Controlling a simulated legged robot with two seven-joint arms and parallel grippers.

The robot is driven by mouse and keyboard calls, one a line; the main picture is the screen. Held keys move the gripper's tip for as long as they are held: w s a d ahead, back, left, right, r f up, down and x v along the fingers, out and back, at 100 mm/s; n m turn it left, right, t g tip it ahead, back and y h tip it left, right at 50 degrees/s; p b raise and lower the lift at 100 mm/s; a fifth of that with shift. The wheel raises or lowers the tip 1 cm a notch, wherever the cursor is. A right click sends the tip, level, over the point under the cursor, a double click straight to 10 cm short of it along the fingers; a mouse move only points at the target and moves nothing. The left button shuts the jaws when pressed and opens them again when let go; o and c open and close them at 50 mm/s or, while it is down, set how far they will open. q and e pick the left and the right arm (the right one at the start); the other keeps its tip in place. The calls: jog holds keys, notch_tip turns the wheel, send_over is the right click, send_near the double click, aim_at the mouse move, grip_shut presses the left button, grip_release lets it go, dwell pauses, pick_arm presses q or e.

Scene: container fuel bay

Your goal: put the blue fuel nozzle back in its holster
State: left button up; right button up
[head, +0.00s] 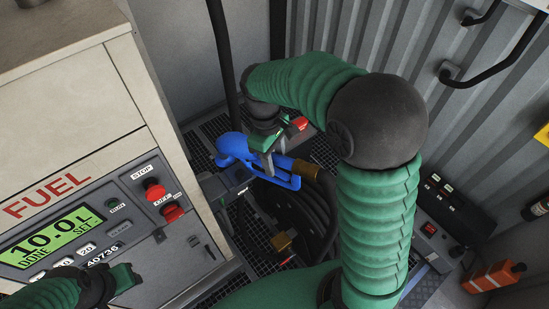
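The blue fuel nozzle (229,146) is in the middle of the head view, beside the fuel dispenser's right side. Its brass fitting (303,170) points right and joins a black hose. My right gripper (268,163) reaches down from above, its fingers closed around the nozzle's body. A grey bracket, seemingly the holster (218,187), is on the dispenser's side just below and left of the nozzle. The nozzle overlaps it in the picture, and I cannot tell whether the spout is inside. My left gripper (122,282) is at the lower left before the dispenser panel, away from the nozzle.
The dispenser (75,120) fills the left, with a green display (45,240) and red buttons (155,191). Coiled black hose (283,205) hangs below the nozzle. A corrugated wall (440,130) stands right.

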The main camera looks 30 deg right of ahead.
jog(key=shift+o, duration=1.2)
jog(key=shift+s, duration=0.1)
notch_tip(320, 180, up, 17)
jog(key=w+b, duration=0.2)
jog(key=shift+w+a, duration=0.25)
jog(key=shift+a, duration=0.2)
jog(key=shift+f, duration=0.15)
